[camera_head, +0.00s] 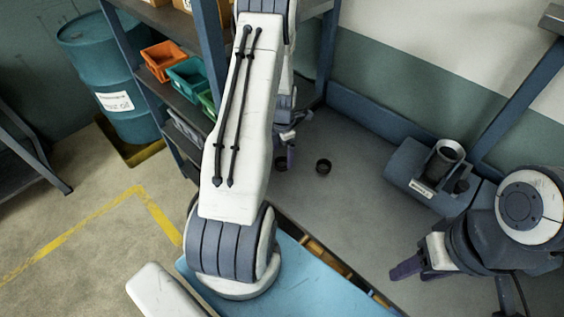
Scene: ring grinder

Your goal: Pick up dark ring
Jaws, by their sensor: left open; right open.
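One dark ring (323,166) lies on the grey workbench near the middle of the view. A second dark ring (281,164) lies just left of it, partly hidden by my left gripper. My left gripper (290,156) is open, pointing down beside and over the second ring. My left arm hides much of that gripper, and I cannot tell whether a finger touches the ring. My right gripper (405,268) is open and empty at the lower right, low over the front of the bench, well away from both rings.
A blue-grey grinder (408,178) with a dark cylinder (444,160) stands at the bench's right rear. A shelf holds orange (163,60) and teal bins (190,78) on the left. A blue drum (105,75) stands behind. The bench middle (350,205) is clear.

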